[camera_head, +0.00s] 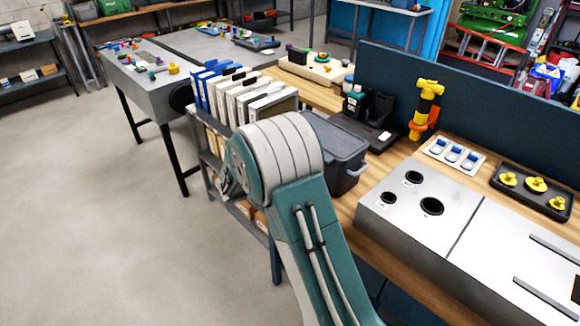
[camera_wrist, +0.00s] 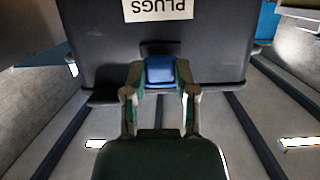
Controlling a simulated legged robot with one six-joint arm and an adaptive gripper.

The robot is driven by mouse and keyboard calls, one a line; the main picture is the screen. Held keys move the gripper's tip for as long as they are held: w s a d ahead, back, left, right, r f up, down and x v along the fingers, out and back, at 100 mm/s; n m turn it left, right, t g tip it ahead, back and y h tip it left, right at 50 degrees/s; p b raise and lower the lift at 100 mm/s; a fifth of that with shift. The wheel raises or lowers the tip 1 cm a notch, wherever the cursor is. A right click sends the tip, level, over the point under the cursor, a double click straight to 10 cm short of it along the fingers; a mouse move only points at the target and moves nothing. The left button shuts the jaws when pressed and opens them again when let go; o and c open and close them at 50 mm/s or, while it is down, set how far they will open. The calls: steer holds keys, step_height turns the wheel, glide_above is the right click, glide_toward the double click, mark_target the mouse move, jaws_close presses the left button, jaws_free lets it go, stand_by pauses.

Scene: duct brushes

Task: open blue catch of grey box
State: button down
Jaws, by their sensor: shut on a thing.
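The grey box (camera_head: 342,150) stands on the wooden bench in the head view, partly hidden behind my arm. In the wrist view its dark front wall (camera_wrist: 215,52) fills the upper part, with a white label reading PLUGS (camera_wrist: 158,10) upside down. The blue catch (camera_wrist: 160,70) is at the middle of the box's edge. My gripper (camera_wrist: 160,79) has one finger on each side of the catch and is shut on it. In the head view the catch and my fingers are hidden behind my arm. Whether the catch is undone I cannot tell.
A shelf with white and blue binders (camera_head: 240,95) stands left of the box. A black device (camera_head: 370,120) and a yellow-orange tool (camera_head: 424,108) are behind it. A grey metal panel with round holes (camera_head: 415,200) lies to the right. The floor at left is clear.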

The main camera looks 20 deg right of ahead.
steer(key=shift+f, duration=0.1)
steer(key=shift+c, duration=2)
jaws_free()
steer(key=shift+w, duration=0.1)
steer(key=v, duration=1.2)
